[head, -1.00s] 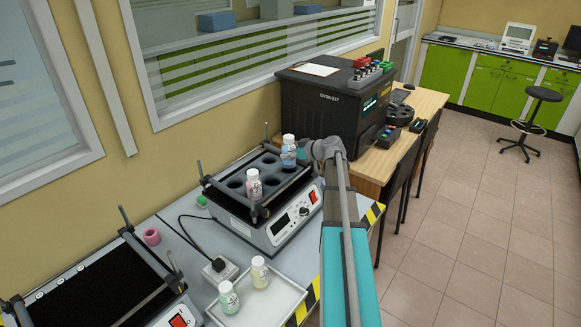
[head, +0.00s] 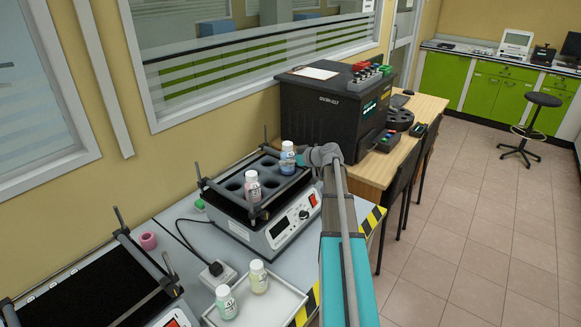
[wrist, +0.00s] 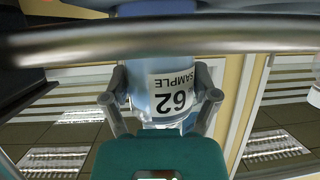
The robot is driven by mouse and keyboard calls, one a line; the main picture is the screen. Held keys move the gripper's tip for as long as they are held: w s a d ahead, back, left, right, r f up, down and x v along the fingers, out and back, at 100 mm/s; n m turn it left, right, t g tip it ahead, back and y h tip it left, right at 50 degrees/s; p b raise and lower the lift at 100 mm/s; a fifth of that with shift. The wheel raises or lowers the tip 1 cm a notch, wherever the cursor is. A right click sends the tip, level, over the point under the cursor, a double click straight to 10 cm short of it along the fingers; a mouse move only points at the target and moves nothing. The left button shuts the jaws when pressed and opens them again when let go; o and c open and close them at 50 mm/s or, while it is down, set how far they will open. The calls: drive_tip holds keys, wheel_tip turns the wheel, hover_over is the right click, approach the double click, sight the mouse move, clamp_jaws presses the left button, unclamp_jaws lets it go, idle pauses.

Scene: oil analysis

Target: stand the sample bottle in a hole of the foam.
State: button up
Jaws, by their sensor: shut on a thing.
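The sample bottle (head: 287,160) has a white cap, blue liquid and a white label. My gripper (head: 302,158) is shut on it from the right and holds it upright over the back right part of the dark foam (head: 232,176). In the wrist view the bottle (wrist: 165,82) sits between both fingers, its label reading 62 SAMPLE upside down. A metal bar (wrist: 200,33) crosses in front of its lower part. I cannot tell whether its base is inside a hole. Several foam holes show empty. A pink bottle (head: 252,188) stands in a front hole.
The foam lies in a shaker (head: 279,232) with upright posts and bars. A white tray (head: 275,306) in front holds a yellow bottle (head: 258,278) and a green bottle (head: 226,303). A second shaker (head: 85,290) is at lower left. A black machine (head: 325,115) stands behind.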

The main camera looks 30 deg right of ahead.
drive_tip(key=shift+f+b, duration=0.65)
drive_tip(key=shift+f, duration=0.4)
drive_tip(key=o, duration=1.1)
drive_tip(key=shift+o, duration=0.2)
drive_tip(key=p+v, duration=0.4)
drive_tip(key=v, duration=0.8)
drive_tip(key=shift+r+p, duration=0.15)
drive_tip(key=shift+p, duration=0.2)
